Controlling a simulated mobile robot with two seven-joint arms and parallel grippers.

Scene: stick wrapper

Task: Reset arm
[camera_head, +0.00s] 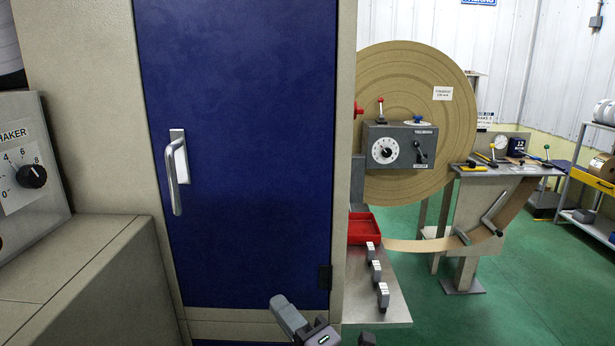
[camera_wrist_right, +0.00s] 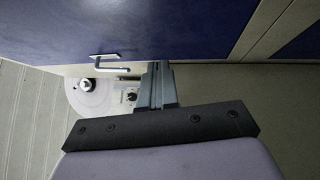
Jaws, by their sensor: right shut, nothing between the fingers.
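My right gripper (camera_head: 279,301) shows at the bottom middle of the head view, in front of the lower part of a blue cabinet door (camera_head: 245,120). In the right wrist view its fingers (camera_wrist_right: 157,68) are together with nothing between them. The door looks closed, and its silver handle (camera_head: 176,172) is up and to the left of the gripper, apart from it. The handle also shows in the right wrist view (camera_wrist_right: 110,63). My left gripper is not in view.
A beige machine with a SHAKER dial (camera_head: 32,176) stands at left. Right of the cabinet are a big brown paper roll (camera_head: 420,100), a grey control box (camera_head: 400,147), a red tray (camera_head: 363,229) and a metal shelf (camera_head: 395,300) with several small blocks. Green floor is open at right.

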